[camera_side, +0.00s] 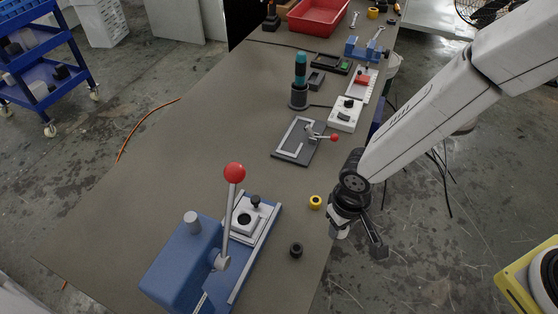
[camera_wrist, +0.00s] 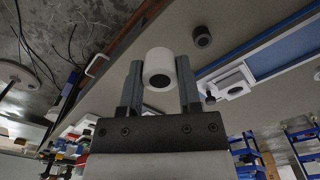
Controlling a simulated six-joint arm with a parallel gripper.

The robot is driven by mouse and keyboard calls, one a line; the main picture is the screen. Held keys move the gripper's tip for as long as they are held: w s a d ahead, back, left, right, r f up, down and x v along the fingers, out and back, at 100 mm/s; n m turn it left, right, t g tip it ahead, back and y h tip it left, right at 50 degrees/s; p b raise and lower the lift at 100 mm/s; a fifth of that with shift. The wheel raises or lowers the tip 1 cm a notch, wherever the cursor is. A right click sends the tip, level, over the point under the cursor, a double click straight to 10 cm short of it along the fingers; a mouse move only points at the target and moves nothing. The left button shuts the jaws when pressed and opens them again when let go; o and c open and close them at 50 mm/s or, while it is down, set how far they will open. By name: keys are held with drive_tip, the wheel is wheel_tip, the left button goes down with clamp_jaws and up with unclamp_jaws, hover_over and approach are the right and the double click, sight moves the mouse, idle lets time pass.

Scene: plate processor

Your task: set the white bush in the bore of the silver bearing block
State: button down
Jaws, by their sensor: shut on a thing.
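The white bush (camera_wrist: 159,62) is between the fingertips of my gripper (camera_wrist: 160,80) in the wrist view, with its dark hole showing. My gripper (camera_side: 341,228) is shut on it and held up at the right edge of the bench in the side view; the bush is small and partly hidden there. The silver bearing block (camera_side: 238,228) sits in the blue press, left of my gripper and apart from it. Its dark bore faces up and looks empty. The block also shows in the wrist view (camera_wrist: 247,77).
The blue press (camera_side: 185,262) has an upright lever with a red knob (camera_side: 234,173) close to the block. A yellow ring (camera_side: 315,202) and a black bush (camera_side: 296,250) stand between block and gripper. A dark plate with a clamp (camera_side: 300,140) lies farther back. The left bench is clear.

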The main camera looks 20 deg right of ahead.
sight(245, 221)
drive_tip(key=w+a+r+n, duration=0.1)
drive_tip(key=w+a+n, duration=0.6)
drive_tip(key=w+a, duration=0.7)
drive_tip(key=shift+w+a+n, duration=0.3)
drive_tip(key=shift+w+a, duration=0.1)
drive_tip(key=shift+a, duration=0.95)
drive_tip(key=shift+f, duration=0.1)
drive_tip(key=shift+f, duration=3.65)
drive_tip(key=shift+f, duration=0.5)
drive_tip(key=shift+c, duration=1)
unclamp_jaws()
drive_tip(key=shift+o, duration=1)
drive_tip(key=shift+f, duration=0.1)
